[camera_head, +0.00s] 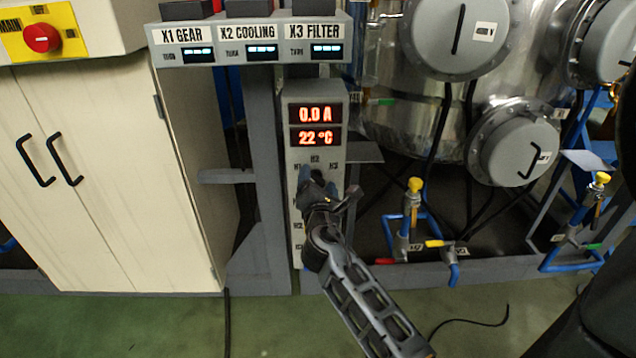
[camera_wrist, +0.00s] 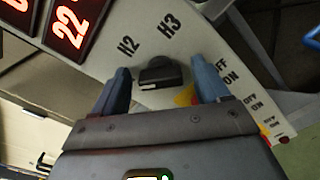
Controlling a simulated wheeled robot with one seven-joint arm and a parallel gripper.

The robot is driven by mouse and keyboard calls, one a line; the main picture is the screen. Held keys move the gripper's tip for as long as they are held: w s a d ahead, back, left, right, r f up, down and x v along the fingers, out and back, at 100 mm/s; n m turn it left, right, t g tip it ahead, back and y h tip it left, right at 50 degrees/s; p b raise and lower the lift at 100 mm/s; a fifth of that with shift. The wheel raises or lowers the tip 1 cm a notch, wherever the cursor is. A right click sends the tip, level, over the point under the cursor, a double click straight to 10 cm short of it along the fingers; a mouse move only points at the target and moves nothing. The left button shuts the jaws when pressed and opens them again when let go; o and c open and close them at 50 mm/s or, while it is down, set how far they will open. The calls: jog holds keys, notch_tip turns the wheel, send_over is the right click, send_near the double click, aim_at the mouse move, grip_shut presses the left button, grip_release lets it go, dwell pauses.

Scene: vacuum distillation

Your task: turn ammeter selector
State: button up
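The ammeter panel (camera_head: 304,160) is a tall grey box with red displays reading 0.0 A and 22 °C. Its selector, a dark knob (camera_wrist: 160,73), shows in the wrist view below the H2 and H3 labels. My gripper (camera_wrist: 163,84) is open, with one blue-grey finger on each side of the knob. Gaps show between the fingers and the knob. In the head view my gripper (camera_head: 317,180) is in front of the panel below the displays and hides the knob there.
Lower on the panel are switches marked ON and OFF (camera_wrist: 230,78), close to the right finger. A beige cabinet (camera_head: 100,180) stands left. A control box (camera_head: 250,45) sits above. Steel vessels (camera_head: 430,110) and yellow-handled valves (camera_head: 414,186) are at right.

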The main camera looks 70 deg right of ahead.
jog(key=c, duration=1)
jog(key=shift+f+m+b, duration=0.1)
jog(key=shift+m+b, duration=0.2)
jog(key=shift+m, duration=0.1)
jog(key=m+b, duration=0.2)
jog(key=m, duration=0.1)
jog(key=shift+f+m+b, duration=0.15)
jog(key=shift+m+b, duration=0.15)
jog(key=shift+m, duration=0.1)
jog(key=m+b, duration=0.4)
jog(key=m, duration=0.1)
jog(key=shift+s+f, duration=0.1)
jog(key=shift+f, duration=0.1)
jog(key=shift+f+m+b, duration=0.1)
jog(key=shift+m+b, duration=3.55)
jog(key=shift+m, duration=1.55)
